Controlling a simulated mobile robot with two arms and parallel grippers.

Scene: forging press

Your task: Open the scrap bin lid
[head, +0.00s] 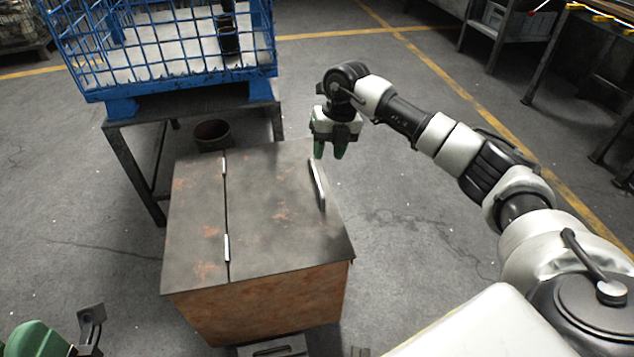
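The scrap bin (262,303) is a rusty brown box in the middle of the head view. Its dark, rust-stained lid (265,215) lies flat and shut, with two light hinges along a seam on its left part. A pale bar handle (317,185) runs along the lid's right edge. My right gripper (330,151) points down just past the handle's far end, near the lid's far right corner. Its two green fingertips are apart with nothing seen between them. It appears clear of the handle. My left gripper is not in view.
A blue wire basket (180,85) stands on a dark metal stand behind the bin. A dark round pot (212,134) is on the floor behind the lid. A green object (38,340) shows at the bottom left. The floor right of the bin is clear.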

